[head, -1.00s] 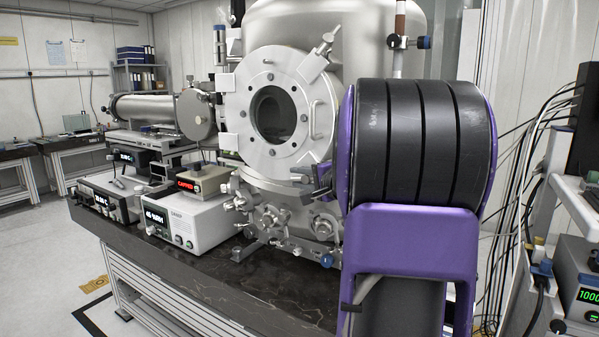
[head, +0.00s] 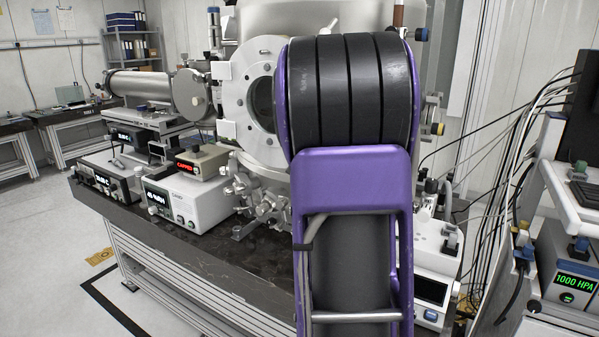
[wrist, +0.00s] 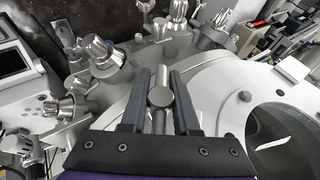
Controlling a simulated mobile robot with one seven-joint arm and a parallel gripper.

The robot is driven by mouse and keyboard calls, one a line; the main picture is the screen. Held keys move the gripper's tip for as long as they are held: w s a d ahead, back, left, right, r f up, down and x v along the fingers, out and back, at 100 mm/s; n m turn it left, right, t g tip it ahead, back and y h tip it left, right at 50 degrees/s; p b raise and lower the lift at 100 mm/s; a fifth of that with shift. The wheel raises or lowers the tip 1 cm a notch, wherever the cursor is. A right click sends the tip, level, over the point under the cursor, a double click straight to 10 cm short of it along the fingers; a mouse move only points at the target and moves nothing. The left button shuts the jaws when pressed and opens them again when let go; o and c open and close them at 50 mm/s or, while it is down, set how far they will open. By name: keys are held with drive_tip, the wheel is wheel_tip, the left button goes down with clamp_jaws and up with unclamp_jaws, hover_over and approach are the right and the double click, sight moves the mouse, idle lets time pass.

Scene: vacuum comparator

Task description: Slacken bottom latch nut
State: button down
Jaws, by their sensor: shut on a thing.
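In the wrist view my gripper (wrist: 161,78) has its two dark fingers on either side of the bottom latch nut (wrist: 160,97), a grey metal piece with a round head and a short stem. The fingers are shut on it. The latch sits at the rim of the round chamber door (wrist: 221,92). In the head view the door (head: 238,105) shows only at its left part; my purple and black arm covers the rest, the bottom latch and my gripper.
Several metal port fittings (wrist: 110,65) stand close to the fingers in the wrist view. In the head view, a white instrument box (head: 187,200) and a red-lit display box (head: 203,162) stand left of the chamber. Cables hang at the right beside a cart (head: 570,215).

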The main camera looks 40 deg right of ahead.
drive_tip(key=shift+s+f+g, duration=0.1)
drive_tip(key=shift+g, duration=0.5)
drive_tip(key=c, duration=0.7)
unclamp_jaws()
drive_tip(key=shift+o, duration=0.2)
